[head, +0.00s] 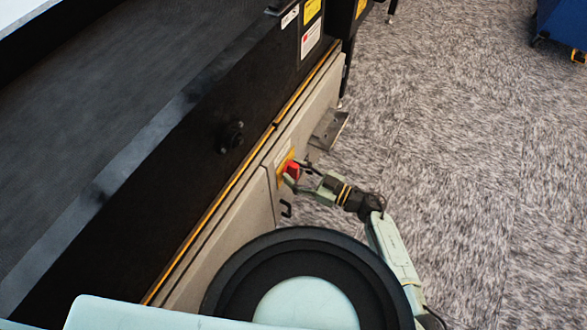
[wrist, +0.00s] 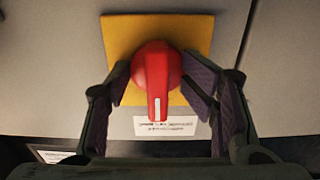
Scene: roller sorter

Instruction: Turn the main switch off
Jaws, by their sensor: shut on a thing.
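The main switch is a red rotary knob (wrist: 155,75) on a yellow square plate (wrist: 120,38). It is on the beige side panel of the machine, and the red knob (head: 292,170) also shows in the head view. The white mark on the knob points down in the wrist view. My gripper (wrist: 158,84) has its two fingers on either side of the knob and is shut on it. In the head view my gripper (head: 296,179) reaches the panel from the right. A small white label (wrist: 165,126) sits below the plate.
The dark roller sorter (head: 190,130) fills the left side. A metal bracket (head: 329,130) sticks out from the panel beyond the switch. A black handle (head: 286,209) is on the panel nearer me. The carpet (head: 460,170) to the right is open, with a blue cart (head: 562,25) far off.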

